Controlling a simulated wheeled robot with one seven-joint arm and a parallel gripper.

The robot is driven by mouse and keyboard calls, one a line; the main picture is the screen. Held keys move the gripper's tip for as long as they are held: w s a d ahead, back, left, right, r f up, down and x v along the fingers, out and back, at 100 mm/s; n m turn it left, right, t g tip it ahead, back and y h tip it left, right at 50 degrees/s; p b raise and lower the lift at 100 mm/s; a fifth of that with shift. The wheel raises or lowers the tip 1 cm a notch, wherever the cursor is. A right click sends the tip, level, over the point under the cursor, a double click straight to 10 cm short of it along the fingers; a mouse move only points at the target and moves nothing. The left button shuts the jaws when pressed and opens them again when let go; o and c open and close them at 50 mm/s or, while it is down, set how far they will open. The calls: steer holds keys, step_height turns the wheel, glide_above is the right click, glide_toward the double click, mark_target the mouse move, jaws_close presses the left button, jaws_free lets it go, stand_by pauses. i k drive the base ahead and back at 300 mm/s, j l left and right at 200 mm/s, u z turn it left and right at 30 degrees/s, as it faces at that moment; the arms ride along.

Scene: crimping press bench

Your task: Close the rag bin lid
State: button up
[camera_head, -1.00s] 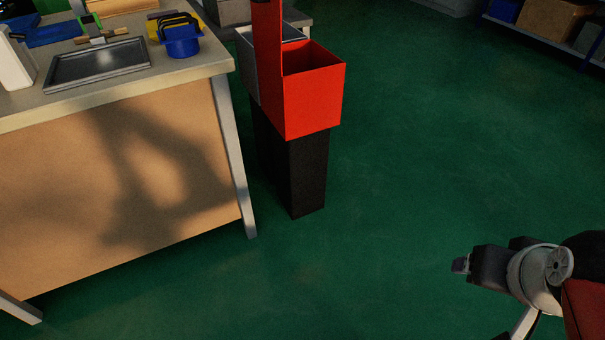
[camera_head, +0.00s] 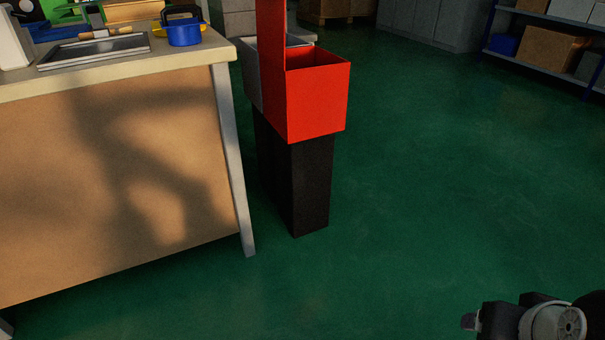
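The red rag bin (camera_head: 316,105) stands on a dark pedestal (camera_head: 310,185) to the right of the workbench. Its open top faces up. The red lid (camera_head: 270,40) stands upright along the bin's left side, and its upper end is cut off by the top of the picture. My gripper (camera_head: 468,321) is at the bottom right corner, well apart from the bin and lower in the picture. Only part of it shows, and whether its fingers are open or shut cannot be made out.
A grey bin (camera_head: 252,72) stands beside the red one. Shelving (camera_head: 545,62) is at the far right. The green floor (camera_head: 430,170) between is clear.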

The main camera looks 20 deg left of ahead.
mark_target(270, 14)
steer(key=u, duration=1.3)
